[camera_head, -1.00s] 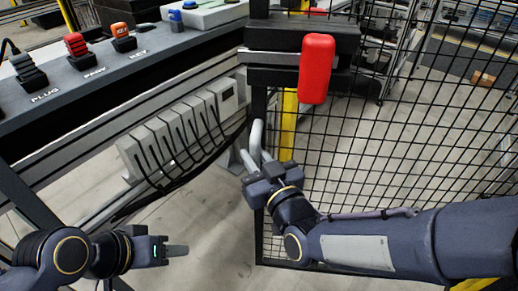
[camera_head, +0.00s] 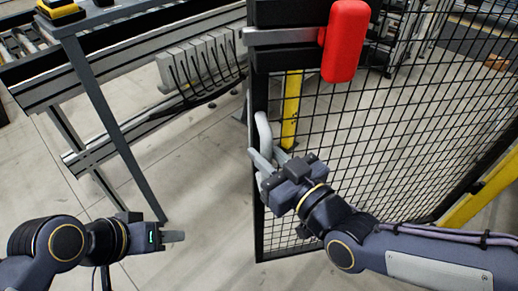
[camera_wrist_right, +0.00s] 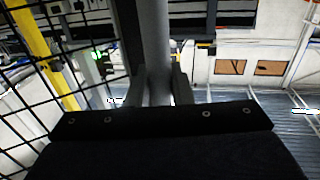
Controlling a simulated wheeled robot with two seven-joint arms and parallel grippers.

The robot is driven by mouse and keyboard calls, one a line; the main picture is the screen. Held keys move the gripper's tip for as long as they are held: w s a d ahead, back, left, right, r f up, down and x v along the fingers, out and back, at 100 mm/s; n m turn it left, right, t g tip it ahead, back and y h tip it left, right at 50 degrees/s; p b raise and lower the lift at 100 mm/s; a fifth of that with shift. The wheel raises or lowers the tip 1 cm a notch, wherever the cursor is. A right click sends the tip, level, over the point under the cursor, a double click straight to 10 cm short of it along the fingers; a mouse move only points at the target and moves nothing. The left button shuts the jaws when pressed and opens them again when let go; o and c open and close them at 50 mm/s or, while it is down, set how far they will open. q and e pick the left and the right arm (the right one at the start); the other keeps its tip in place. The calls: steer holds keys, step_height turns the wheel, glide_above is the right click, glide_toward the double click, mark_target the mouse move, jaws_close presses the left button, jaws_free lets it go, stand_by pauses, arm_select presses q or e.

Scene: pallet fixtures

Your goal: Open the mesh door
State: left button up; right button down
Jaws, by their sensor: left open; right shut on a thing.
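The black mesh door (camera_head: 340,130) fills the right half of the head view, with a dark frame post at its left edge. A grey vertical handle (camera_head: 263,135) is fixed near that edge. A red latch handle (camera_head: 344,40) sits on a black block above it. My right gripper (camera_head: 270,165) is shut on the grey handle. In the right wrist view the handle bar (camera_wrist_right: 155,50) runs between the two fingers (camera_wrist_right: 158,90). My left gripper (camera_head: 175,237) is open and empty at the lower left, away from the door.
A yellow post (camera_head: 291,110) stands behind the mesh, another yellow beam (camera_head: 480,200) at the right. Bare floor lies between bench and door.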

arm_select(q)
steer(key=shift+s, duration=0.55)
arm_select(e)
steer(key=shift+s+d+r, duration=0.1)
steer(key=shift+s+d, duration=0.2)
steer(key=shift+s, duration=0.45)
steer(key=c, duration=1.3)
jaws_free()
steer(key=shift+c, duration=0.2)
arm_select(q)
steer(key=shift+f+b, duration=0.5)
arm_select(e)
steer(key=v, duration=0.7)
steer(key=shift+s+d, duration=0.25)
steer(key=shift+d, duration=0.05)
